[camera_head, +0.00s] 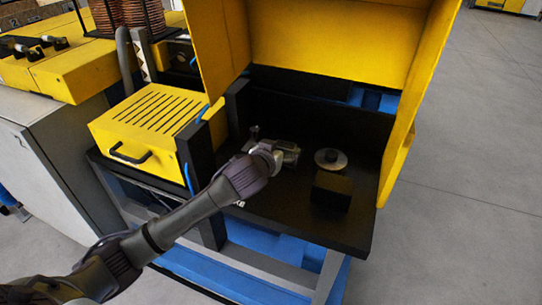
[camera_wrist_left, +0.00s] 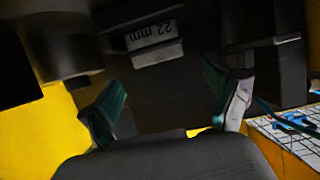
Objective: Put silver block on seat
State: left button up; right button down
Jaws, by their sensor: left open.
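My left gripper (camera_head: 270,154) reaches over the black shelf of the yellow machine in the head view. Its two green-padded fingers stand wide apart in the left wrist view (camera_wrist_left: 165,95), with nothing between them. A grey block (camera_wrist_left: 155,42) labelled "22 mm" lies beyond the fingertips, apart from them; it looks like the silver block. In the head view, a silvery metal piece (camera_head: 287,151) shows just right of the gripper, partly hidden by it. I cannot tell which part is the seat. My right gripper is out of view.
A round silver disc with a knob (camera_head: 330,159) and a dark box (camera_head: 331,191) stand right of the gripper. Yellow panels (camera_head: 320,40) enclose the shelf at the back and sides. A yellow slotted box (camera_head: 150,115) stands to the left.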

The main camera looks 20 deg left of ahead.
pick_arm(q)
jog(key=v, duration=0.7)
jog(key=shift+s+r, duration=0.2)
jog(key=shift+s, duration=0.15)
jog(key=shift+f, duration=0.1)
